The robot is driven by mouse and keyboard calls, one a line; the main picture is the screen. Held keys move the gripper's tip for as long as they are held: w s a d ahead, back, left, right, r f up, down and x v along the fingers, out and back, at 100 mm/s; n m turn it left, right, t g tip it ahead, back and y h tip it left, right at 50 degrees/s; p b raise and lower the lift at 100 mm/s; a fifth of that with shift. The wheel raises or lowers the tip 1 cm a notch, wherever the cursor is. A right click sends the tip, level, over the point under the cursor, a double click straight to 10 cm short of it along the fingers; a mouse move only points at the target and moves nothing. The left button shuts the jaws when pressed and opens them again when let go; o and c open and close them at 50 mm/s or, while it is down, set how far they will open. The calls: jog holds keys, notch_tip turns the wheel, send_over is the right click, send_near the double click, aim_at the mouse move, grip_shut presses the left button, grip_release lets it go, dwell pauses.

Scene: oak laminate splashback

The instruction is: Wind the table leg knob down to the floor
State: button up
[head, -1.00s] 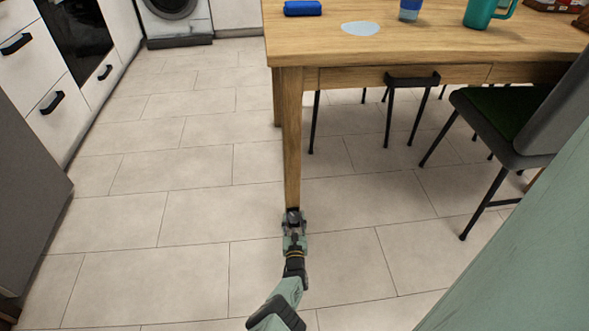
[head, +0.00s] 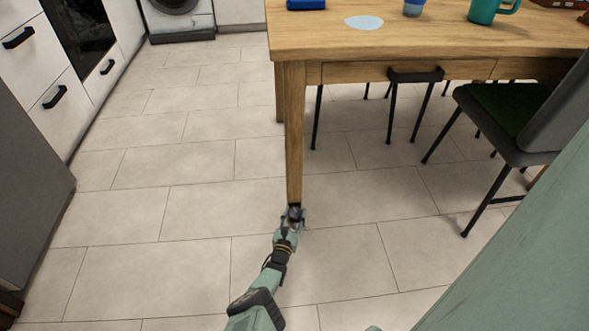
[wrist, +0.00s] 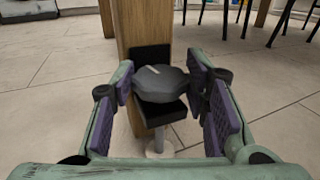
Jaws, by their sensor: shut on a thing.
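The wooden table leg (head: 293,140) stands at the near left corner of the table; its lower end also shows in the wrist view (wrist: 148,28). A dark grey faceted knob (wrist: 160,80) with a pale mark on top sits at a black bracket (wrist: 150,54) on the leg. Below it a thin stem runs down to a pale round foot (wrist: 159,148); I cannot tell whether the foot touches the floor. My gripper (head: 294,214) is at the leg's bottom, its purple-padded fingers (wrist: 166,88) shut on the knob from both sides. The knob is mostly hidden in the head view.
The wooden table (head: 420,45) carries a blue object (head: 306,4), a pale disc (head: 364,22), a cup and a teal mug (head: 487,10). A chair (head: 510,120) stands at right. White cabinets (head: 35,60) line the left. The tiled floor left of the leg is clear.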

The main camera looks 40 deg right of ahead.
jog(key=o, duration=1.2)
jog(key=shift+a, duration=0.1)
jog(key=shift+w+r, duration=0.1)
jog(key=shift+r, duration=0.05)
jog(key=shift+r, duration=0.2)
send_near(298, 189)
jog(key=shift+x, duration=2.6)
